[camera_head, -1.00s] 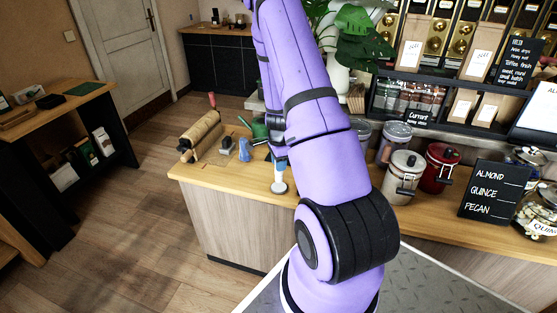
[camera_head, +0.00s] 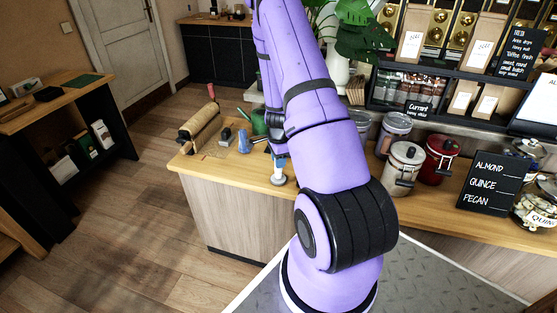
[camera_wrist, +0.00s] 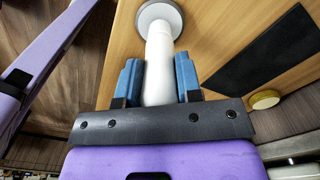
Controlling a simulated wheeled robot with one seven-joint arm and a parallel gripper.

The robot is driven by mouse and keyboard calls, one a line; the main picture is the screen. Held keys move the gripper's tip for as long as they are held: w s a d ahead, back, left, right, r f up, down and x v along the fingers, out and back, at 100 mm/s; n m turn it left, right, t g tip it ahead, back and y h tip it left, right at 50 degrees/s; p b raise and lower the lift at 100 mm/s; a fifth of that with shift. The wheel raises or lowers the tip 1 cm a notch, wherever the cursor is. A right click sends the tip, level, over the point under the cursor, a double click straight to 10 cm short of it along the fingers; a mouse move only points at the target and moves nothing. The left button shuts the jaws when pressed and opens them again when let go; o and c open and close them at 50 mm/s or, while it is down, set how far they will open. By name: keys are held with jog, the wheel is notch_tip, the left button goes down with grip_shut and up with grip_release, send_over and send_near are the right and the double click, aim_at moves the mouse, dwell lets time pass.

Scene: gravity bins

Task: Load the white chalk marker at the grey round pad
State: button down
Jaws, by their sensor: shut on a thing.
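My gripper (camera_wrist: 158,82) is shut on the white chalk marker (camera_wrist: 158,65), with a blue fingertip on each side of it. In the wrist view the marker's far end meets the middle of the grey round pad (camera_wrist: 160,14) and hides part of it. In the head view the pad (camera_head: 278,180) lies on the wooden counter near its front edge. My gripper (camera_head: 279,160) is right above it, with the marker upright in between and mostly hidden by the fingers. I cannot tell whether the marker's end touches the pad.
On the counter (camera_head: 225,168), a paper roll (camera_head: 200,130), a blue item (camera_head: 244,141) and a green can (camera_head: 259,122) stand left of and behind the pad. Canisters (camera_head: 403,168) and a black sign (camera_head: 492,184) stand to the right. A dark flat panel (camera_wrist: 260,50) shows in the wrist view.

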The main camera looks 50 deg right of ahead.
jog(key=shift+f, duration=0.4)
dwell(1.4)
jog(key=shift+r, duration=3)
